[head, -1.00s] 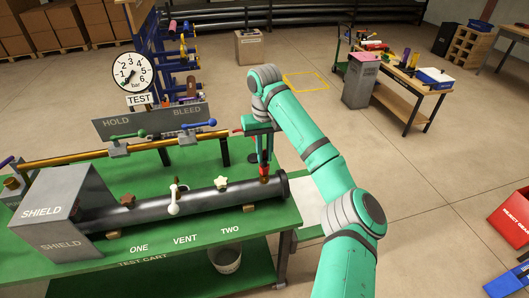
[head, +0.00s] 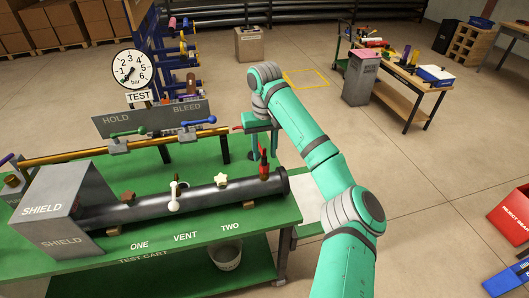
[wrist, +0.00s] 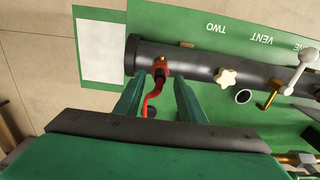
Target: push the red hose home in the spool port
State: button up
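The spool is a black horizontal pipe (head: 145,205) on a green cart. The red hose (head: 264,168) stands up from the port near its right end. In the wrist view, the red hose (wrist: 152,94) bends away from a red end on the pipe, with a little brass (wrist: 162,61) showing there. How deep it sits I cannot tell. My gripper (head: 250,157) is open, its fingers spread wide and apart from the hose. In the wrist view, my gripper (wrist: 159,77) has one finger on each side of the hose, with gaps.
A white star knob (head: 221,180) and a white-handled valve (head: 174,196) stand on the pipe left of the hose. A grey shield (head: 62,210) covers its left end. A brass line (head: 75,154) with green and blue levers and a pressure gauge (head: 133,69) are behind.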

jog(key=shift+r, duration=2.2)
